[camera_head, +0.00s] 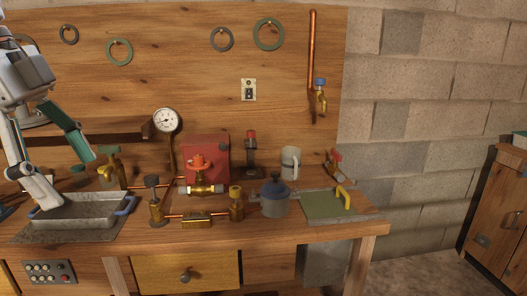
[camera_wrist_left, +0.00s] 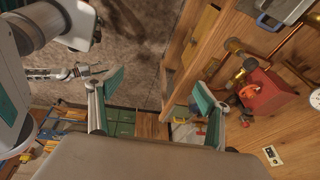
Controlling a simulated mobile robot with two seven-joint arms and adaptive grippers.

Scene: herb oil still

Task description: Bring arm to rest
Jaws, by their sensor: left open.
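My left gripper (camera_head: 66,178) is at the left end of the workbench in the head view. Its two fingers are spread wide, with nothing between them. They are above or in front of the metal tray (camera_head: 85,222) with blue handles; I cannot tell the exact height. In the left wrist view the gripper (camera_wrist_left: 155,105) is also open and empty, with teal pads on its fingers. White links of my own body show at the left of that view. A small jointed part there may be my right gripper, too small to read.
A gauge (camera_head: 166,121) stands near the back panel. A wooden cabinet (camera_head: 497,215) stands right; floor between is clear.

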